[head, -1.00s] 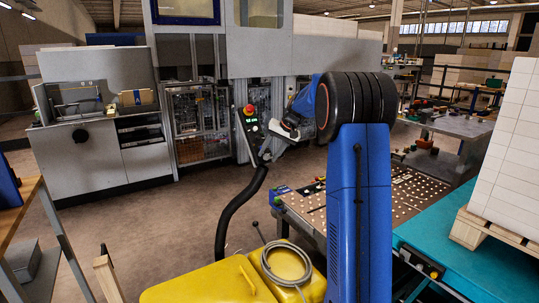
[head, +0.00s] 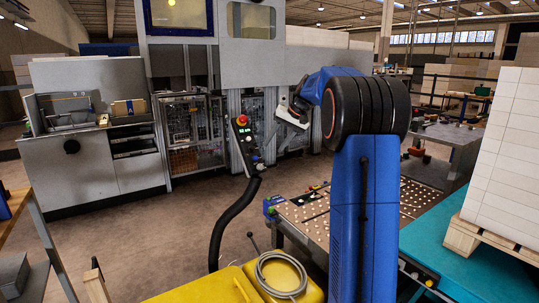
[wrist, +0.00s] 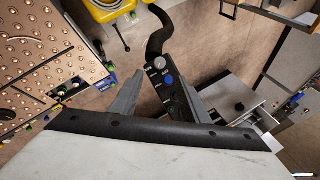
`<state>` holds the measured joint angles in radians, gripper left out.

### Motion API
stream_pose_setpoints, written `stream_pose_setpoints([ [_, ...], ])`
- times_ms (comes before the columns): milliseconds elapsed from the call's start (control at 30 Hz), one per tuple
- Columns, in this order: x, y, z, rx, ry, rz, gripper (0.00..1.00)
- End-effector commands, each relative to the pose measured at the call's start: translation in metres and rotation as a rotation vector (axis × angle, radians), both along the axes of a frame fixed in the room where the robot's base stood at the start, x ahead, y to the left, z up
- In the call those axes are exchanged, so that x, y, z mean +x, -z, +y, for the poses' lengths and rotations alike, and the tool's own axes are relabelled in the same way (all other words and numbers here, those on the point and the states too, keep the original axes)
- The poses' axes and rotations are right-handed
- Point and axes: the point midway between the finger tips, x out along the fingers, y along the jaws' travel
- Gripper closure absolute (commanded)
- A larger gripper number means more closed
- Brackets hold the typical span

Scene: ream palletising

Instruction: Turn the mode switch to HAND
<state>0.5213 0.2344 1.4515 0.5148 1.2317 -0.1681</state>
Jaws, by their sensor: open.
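The control panel (head: 244,143) stands on a curved black arm in the head view, with a red button on top and a small green display. I cannot read the labels, so I cannot tell which one is the mode switch. My gripper (wrist: 160,82) is open and empty, with its fingers appearing on either side of the panel in the wrist view. In the head view my gripper (head: 277,126) is right of the panel and apart from it.
A perforated table (head: 308,213) and a teal conveyor (head: 474,257) with stacked white reams (head: 504,145) are at the right. Yellow containers (head: 206,287) stand in front. A grey machine (head: 95,160) is at the left. Brown floor before the panel is clear.

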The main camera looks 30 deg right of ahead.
Motion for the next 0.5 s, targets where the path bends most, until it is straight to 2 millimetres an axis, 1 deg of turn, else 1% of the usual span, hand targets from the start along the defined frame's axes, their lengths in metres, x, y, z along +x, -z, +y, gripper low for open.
stream_pose_setpoints([
  [33, -0.004, -0.009, -0.004, -0.001, 0.001, -0.002, 0.58],
  [200, -0.016, -0.032, -0.012, -0.001, 0.002, 0.000, 0.58],
  [333, -0.022, -0.044, -0.015, -0.001, 0.002, 0.000, 0.58],
  [500, -0.026, -0.050, -0.017, 0.000, 0.001, 0.001, 0.58],
])
